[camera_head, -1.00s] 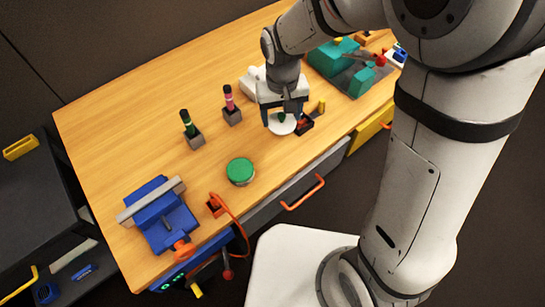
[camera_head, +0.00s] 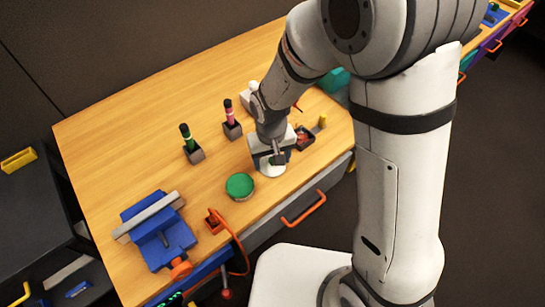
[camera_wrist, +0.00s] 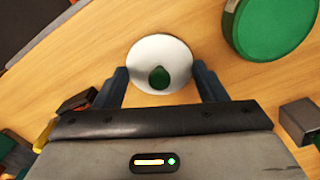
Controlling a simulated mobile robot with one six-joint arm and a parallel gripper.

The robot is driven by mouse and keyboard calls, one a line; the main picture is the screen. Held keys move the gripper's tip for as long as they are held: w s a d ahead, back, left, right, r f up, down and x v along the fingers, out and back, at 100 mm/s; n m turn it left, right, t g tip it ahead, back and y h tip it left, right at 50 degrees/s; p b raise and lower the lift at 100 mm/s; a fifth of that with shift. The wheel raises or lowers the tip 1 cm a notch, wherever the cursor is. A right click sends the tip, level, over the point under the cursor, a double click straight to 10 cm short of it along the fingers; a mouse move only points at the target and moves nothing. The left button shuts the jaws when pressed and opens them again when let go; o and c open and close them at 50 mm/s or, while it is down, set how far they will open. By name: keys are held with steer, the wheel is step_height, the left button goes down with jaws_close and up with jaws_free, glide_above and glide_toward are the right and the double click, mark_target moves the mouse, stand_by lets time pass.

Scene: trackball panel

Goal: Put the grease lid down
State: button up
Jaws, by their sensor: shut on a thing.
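The grease lid, a white round disc with a green knob on top, shows below my gripper in the head view (camera_head: 269,170) and ahead of it in the wrist view (camera_wrist: 147,50). My gripper (camera_head: 271,157) is shut on the lid, with one finger at each side of its rim in the wrist view (camera_wrist: 162,78). A round green-topped tin (camera_head: 240,186) stands to the left of the lid, apart from it; in the wrist view the tin (camera_wrist: 272,25) is at the upper right. I cannot tell whether the lid touches the wooden bench.
Two upright markers, green-banded (camera_head: 187,138) and pink-banded (camera_head: 229,111), stand in grey blocks behind the tin. A blue vise (camera_head: 158,232) and an orange cable piece (camera_head: 214,221) are at the left. The bench (camera_head: 125,135) is clear at back left.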

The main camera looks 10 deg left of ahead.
mark_target(271, 159)
steer(key=shift+f, duration=0.15)
steer(key=o, duration=1)
steer(key=shift+c, duration=0.2)
step_height(271, 159, up, 12)
steer(key=shift+r, duration=0.25)
steer(key=s+d+r+m+t, duration=0.1)
steer(key=s+d+r+m, duration=0.1)
steer(key=d, duration=0.9)
steer(key=s+d+r+m+t, duration=0.1)
steer(key=s+d+r+m, duration=0.2)
steer(key=d, duration=0.9)
step_height(271, 159, up, 3)
steer(key=s, duration=0.2)
steer(key=shift+s+d+t, duration=0.25)
steer(key=shift+s+t, duration=0.05)
